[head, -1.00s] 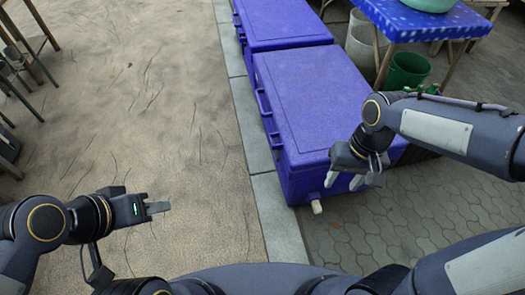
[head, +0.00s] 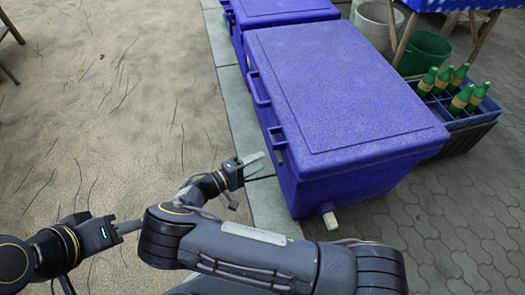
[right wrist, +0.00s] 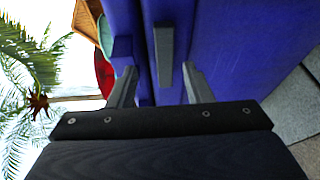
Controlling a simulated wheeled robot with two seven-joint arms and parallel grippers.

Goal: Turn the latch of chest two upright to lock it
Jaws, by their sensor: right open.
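A large blue chest (head: 345,90) with a shut lid fills the middle of the head view; its left long side faces my right gripper. In the right wrist view the chest's blue side (right wrist: 225,45) is close. A grey bar-like latch (right wrist: 164,55) lies along the lid seam, lengthwise to it. My right gripper (right wrist: 160,88) is open, its fingers apart on either side of the latch's line, not closed on it. In the head view my right gripper (head: 253,163) is beside the chest's left side. My left gripper (head: 128,227) is away over the sand; its jaw opening is unclear.
A second blue chest (head: 285,8) stands behind the near one. A crate (head: 463,125) of green bottles (head: 461,99) and a green bucket (head: 426,52) are to the right. A pale spout (head: 330,220) sticks out low at the chest's near end. Sand on the left is open.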

